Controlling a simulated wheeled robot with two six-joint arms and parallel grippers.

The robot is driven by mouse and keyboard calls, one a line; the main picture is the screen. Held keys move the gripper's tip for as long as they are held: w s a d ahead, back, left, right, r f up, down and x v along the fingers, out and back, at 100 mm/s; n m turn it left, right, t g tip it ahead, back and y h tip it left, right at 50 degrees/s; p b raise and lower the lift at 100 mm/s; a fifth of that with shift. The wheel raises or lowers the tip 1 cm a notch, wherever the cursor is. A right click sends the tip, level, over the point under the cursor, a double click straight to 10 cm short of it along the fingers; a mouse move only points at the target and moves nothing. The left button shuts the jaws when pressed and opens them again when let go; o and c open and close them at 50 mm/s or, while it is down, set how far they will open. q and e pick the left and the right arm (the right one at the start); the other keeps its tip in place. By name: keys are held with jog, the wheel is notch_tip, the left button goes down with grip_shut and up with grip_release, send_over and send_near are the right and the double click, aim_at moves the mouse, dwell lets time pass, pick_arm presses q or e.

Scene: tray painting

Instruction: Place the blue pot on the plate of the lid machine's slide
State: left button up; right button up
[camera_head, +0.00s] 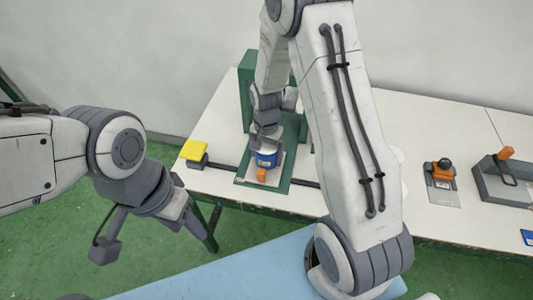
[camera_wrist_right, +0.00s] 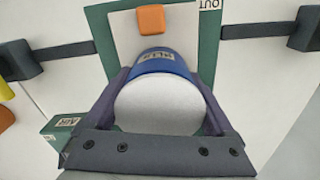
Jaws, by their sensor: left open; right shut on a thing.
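The blue pot (camera_head: 267,161) has a pale label and a round white top; it also shows in the right wrist view (camera_wrist_right: 165,60). My right gripper (camera_head: 266,143) is shut on it, with one finger on each side in the wrist view (camera_wrist_right: 163,103). The pot is upright over the white plate (camera_wrist_right: 124,38) of the slide, beside the orange block (camera_wrist_right: 151,19). I cannot tell whether its base touches the plate. The green lid machine (camera_head: 246,92) stands behind, partly hidden by my right arm. My left gripper (camera_head: 186,218) is open and empty, off the table's left front edge.
A yellow pad (camera_head: 195,150) on a dark block stands left of the slide, by a dark bar. To the right are an orange and black device (camera_head: 441,172) and a grey fixture with an orange handle (camera_head: 505,153). A light blue surface (camera_head: 225,272) is in front.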

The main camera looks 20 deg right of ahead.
jog(key=shift+f, duration=0.15)
jog(key=o, duration=1.5)
notch_tip(320, 180, up, 12)
jog(key=shift+f, duration=0.1)
jog(key=s+a+r+n, duration=0.6)
jog(key=s+a+n, duration=0.1)
jog(key=s+a, duration=0.25)
jog(key=s+a+n, duration=0.1)
jog(key=s+n, duration=0.2)
jog(key=s, duration=0.1)
jog(key=s+a+r+n, duration=0.1)
jog(key=s+a+n, duration=0.1)
jog(key=s, duration=0.3)
jog(key=s+a+n+y, duration=0.1)
jog(key=s+n, duration=0.3)
jog(key=shift+s+a+r+n, duration=0.3)
jog(key=shift+s+r, duration=0.05)
jog(key=shift+s, duration=0.05)
